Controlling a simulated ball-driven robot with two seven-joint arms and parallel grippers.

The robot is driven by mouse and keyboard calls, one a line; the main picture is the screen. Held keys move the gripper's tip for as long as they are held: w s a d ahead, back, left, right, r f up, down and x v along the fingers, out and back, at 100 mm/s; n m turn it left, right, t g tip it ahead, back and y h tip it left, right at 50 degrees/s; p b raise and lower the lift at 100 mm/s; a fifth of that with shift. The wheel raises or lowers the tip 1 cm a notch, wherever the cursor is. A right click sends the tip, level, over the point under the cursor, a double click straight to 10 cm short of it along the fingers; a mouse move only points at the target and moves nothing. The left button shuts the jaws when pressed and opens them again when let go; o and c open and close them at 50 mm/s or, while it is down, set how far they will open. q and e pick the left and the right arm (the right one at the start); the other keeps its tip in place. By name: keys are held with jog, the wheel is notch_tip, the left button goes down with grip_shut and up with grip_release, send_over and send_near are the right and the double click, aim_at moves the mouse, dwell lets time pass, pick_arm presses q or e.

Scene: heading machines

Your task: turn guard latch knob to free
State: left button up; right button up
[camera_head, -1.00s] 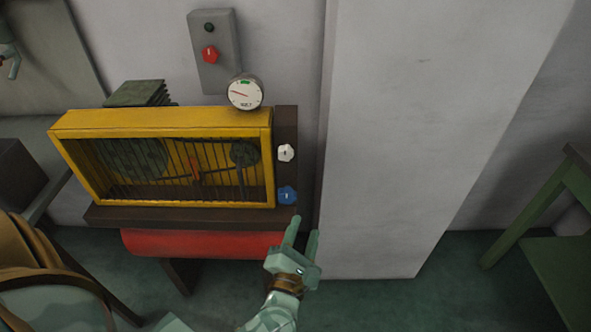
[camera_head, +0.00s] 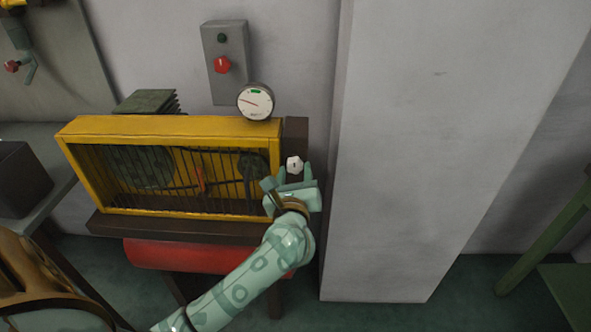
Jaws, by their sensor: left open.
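A white knob (camera_head: 294,163) sits on the dark panel (camera_head: 296,130) at the right end of the yellow barred guard (camera_head: 168,128). My left gripper (camera_head: 293,172) is open, with its fingertips pointing up, one at each side of the white knob's lower part in the picture. I cannot tell whether the fingers touch it. The blue knob below the white one is hidden behind my gripper. No label shows which knob is the guard latch. My right gripper is out of view.
A dial gauge (camera_head: 255,101) stands on the guard's top right corner. A grey wall box (camera_head: 226,88) with a red knob (camera_head: 222,65) hangs above. A pale pillar (camera_head: 400,180) stands close to the right of the machine.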

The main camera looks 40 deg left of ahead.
pick_arm(q)
jog(key=shift+x, duration=1.05)
jog(key=c, duration=0.7)
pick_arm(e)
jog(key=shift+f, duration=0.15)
pick_arm(q)
jog(key=shift+r+m+p, duration=0.15)
jog(key=shift+m+p, duration=0.65)
jog(key=shift+p, duration=0.05)
jog(key=m+p, duration=0.6)
jog(key=m, duration=0.1)
jog(key=shift+s+a+p, duration=0.1)
jog(key=shift+s+p, duration=0.05)
jog(key=shift+p, duration=0.2)
jog(key=m+p, duration=0.4)
jog(key=m, duration=0.1)
jog(key=shift+a+m, duration=0.1)
jog(key=shift+m, duration=0.2)
jog(key=shift+m+p, duration=1.45)
jog(key=shift+m, duration=0.45)
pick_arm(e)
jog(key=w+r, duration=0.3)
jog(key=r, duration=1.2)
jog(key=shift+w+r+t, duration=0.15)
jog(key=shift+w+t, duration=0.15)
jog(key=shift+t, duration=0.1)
